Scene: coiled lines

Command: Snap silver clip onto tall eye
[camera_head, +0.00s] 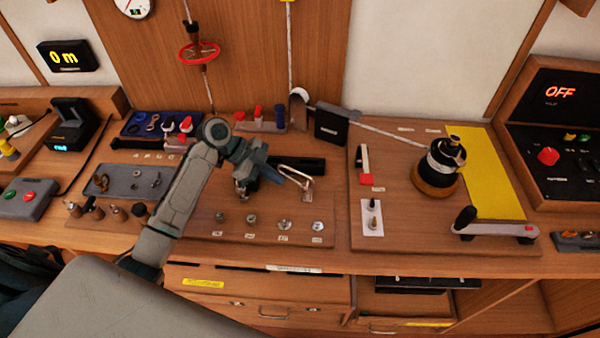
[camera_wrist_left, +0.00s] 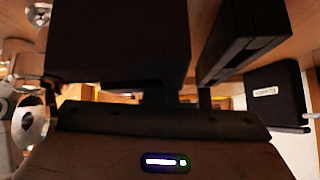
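A silver clip (camera_head: 296,178), a bent metal loop, shows in the head view just right of my left gripper (camera_head: 256,182). The gripper hangs over the wooden board in front of a dark block. Its fingers are small and partly overlapped by its own body, so whether the clip touches them is not clear. Several small metal fittings stand in a row on the board, among them one (camera_head: 220,218) at the left and one (camera_head: 317,226) at the right. Which is the tall eye I cannot tell. In the left wrist view, large dark shapes hide any clip. My right gripper is not in view.
A dark block (camera_head: 306,163) lies behind the clip. A grey tray (camera_head: 128,181) and a blue tray (camera_head: 140,124) are at left. A black winch drum (camera_head: 441,165) and a crank handle (camera_head: 495,229) stand at right. A line runs from the drum to a black box (camera_head: 331,127).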

